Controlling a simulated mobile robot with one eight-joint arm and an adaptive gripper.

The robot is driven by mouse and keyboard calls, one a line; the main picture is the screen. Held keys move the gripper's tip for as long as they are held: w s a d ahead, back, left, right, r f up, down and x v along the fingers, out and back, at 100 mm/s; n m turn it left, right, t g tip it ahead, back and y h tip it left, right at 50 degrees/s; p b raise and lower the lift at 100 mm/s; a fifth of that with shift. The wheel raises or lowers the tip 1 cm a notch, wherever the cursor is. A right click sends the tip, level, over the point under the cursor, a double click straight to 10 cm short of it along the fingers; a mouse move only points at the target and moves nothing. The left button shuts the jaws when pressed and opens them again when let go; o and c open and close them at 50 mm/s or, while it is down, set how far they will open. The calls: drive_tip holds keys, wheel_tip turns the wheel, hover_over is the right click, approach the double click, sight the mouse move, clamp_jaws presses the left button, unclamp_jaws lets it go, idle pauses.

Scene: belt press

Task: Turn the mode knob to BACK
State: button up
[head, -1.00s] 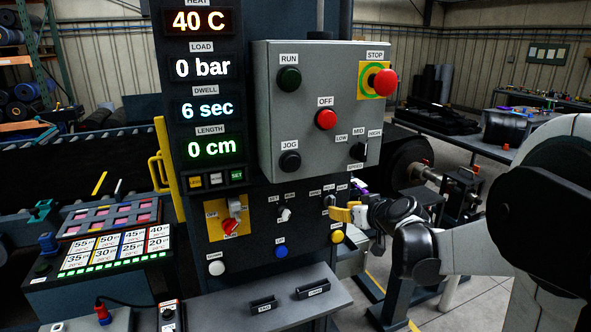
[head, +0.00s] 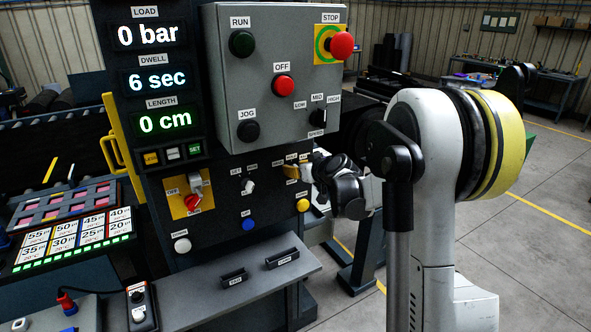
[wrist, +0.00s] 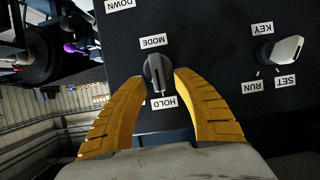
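The mode knob (wrist: 156,68) is a dark round knob with a grey grip bar on the black panel. In the wrist view, which is upside down, its bar stands roughly upright between the MODE and HOLD labels, its pale end toward HOLD. My gripper (wrist: 161,77) has its two yellow fingers apart, one on each side of the knob, with narrow gaps or light contact; I cannot tell which. No BACK label is readable. In the head view my gripper (head: 292,172) is at the panel and hides the knob.
The key switch (wrist: 281,50) with RUN and SET labels sits beside the knob. A yellow button (head: 303,205) is just below my gripper, and a blue button (head: 249,224) is lower left. The grey control box (head: 270,75) projects above. A grey ledge (head: 215,285) juts out below.

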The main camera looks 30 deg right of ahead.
clamp_jaws()
drive_tip(key=m+y+b, duration=0.1)
drive_tip(key=m, duration=0.1)
drive_tip(key=d+m+y+b, duration=0.1)
drive_tip(key=m+y, duration=0.1)
drive_tip(key=d+m+y+b, duration=0.1)
drive_tip(key=m, duration=0.1)
drive_tip(key=shift+f+m+t+b, duration=0.3)
drive_tip(key=shift+f+m, duration=0.1)
idle(0.5)
drive_tip(key=shift+y, duration=0.4)
